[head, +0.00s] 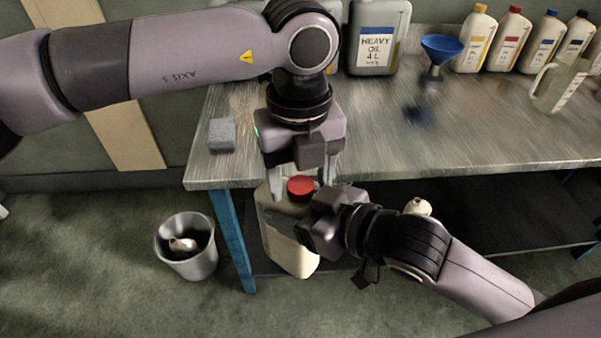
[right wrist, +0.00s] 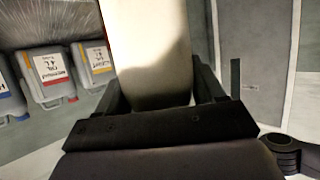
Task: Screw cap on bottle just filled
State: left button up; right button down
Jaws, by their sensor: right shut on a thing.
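A cream bottle (head: 290,255) with a red cap (head: 300,188) at its top is in front of the bench edge in the head view. My right gripper (head: 285,222) is shut on the bottle's body, and its pale side fills the space between the fingers in the right wrist view (right wrist: 150,60). My left gripper (head: 301,182) points down over the bottle top. Its fingers stand apart on either side of the red cap, with gaps showing. How far the cap is threaded cannot be seen.
The bench (head: 480,130) holds a blue funnel (head: 441,46), a heavy oil can (head: 376,40), several small bottles, a clear jug (head: 556,85) and a grey block (head: 222,134). A bin (head: 190,262) with a white item in it stands on the floor at left.

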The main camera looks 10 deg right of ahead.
pick_arm(q)
jog(key=shift+r, duration=0.1)
jog(key=shift+r, duration=2.15)
jog(key=shift+c, duration=0.3)
jog(key=shift+r+n, duration=1)
jog(key=shift+r, duration=0.75)
jog(key=shift+f, duration=0.15)
jog(key=shift+f, duration=3.9)
